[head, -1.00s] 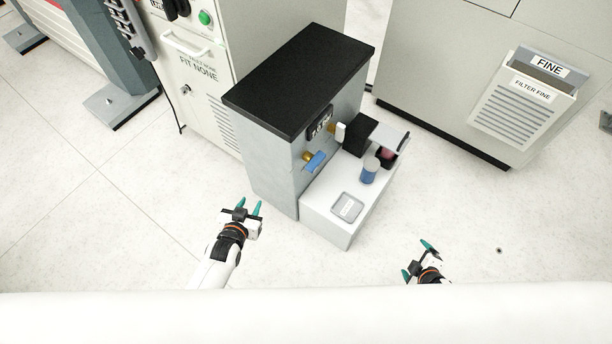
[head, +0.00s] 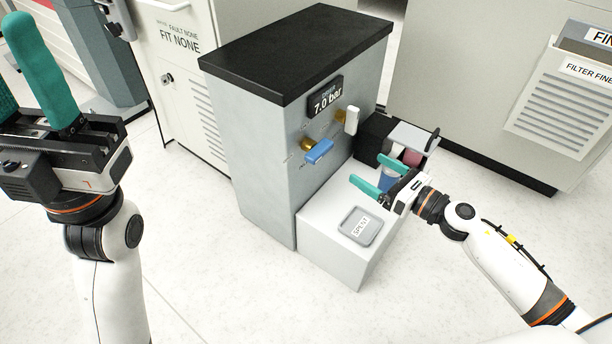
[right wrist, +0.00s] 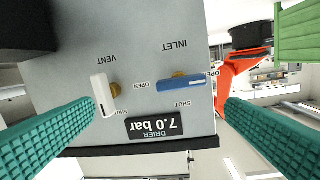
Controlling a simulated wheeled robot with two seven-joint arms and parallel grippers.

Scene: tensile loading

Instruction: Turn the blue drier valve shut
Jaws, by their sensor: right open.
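The blue drier valve handle (head: 319,152) sits on a brass stem on the front of the grey drier cabinet (head: 262,165). In the right wrist view, which is upside down, the blue handle (right wrist: 180,84) lies level under the INLET label, its end at the OPEN mark; SHUT is marked on its display side. My right gripper (head: 374,173) is open and empty, facing the panel and apart from the handle, which shows between its fingers in the wrist view. My left gripper (head: 32,85) is open and empty at the far left, clear of the cabinet.
A white VENT handle (head: 352,120) sits beside the blue one, under the 7.0 bar display (head: 326,97). Larger cabinets stand behind; floor in front is clear.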

